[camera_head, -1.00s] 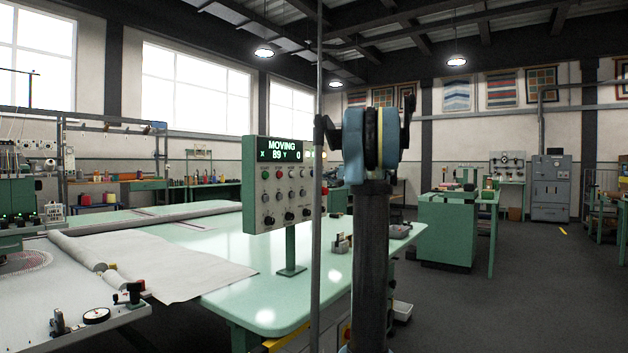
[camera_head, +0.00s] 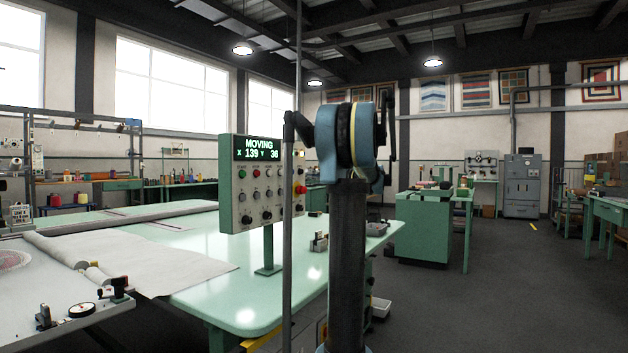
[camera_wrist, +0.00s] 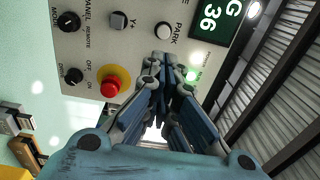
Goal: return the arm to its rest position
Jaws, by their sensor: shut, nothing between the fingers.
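My gripper (camera_wrist: 162,62) is in the wrist view, its fingers together and empty in front of the control panel (camera_wrist: 45,45). I cannot tell whether the fingertips touch the panel. The panel's red button on a yellow ring (camera_wrist: 111,84) is left of the fingers, and a lit green lamp (camera_wrist: 193,76) is just right of them. In the head view my arm (camera_head: 347,150) stands upright in the middle, right of the control panel (camera_head: 228,205); my gripper is not visible there. The panel's display (camera_head: 265,149) reads MOVING, X 139, Y 36.
The panel stands on a pale green table (camera_head: 190,255). White cloth (camera_head: 150,262) drapes at its left, near a dial gauge (camera_head: 80,310). A green workbench (camera_head: 425,225) and a grey cabinet (camera_head: 522,185) stand farther right. The dark floor (camera_head: 480,310) at right is open.

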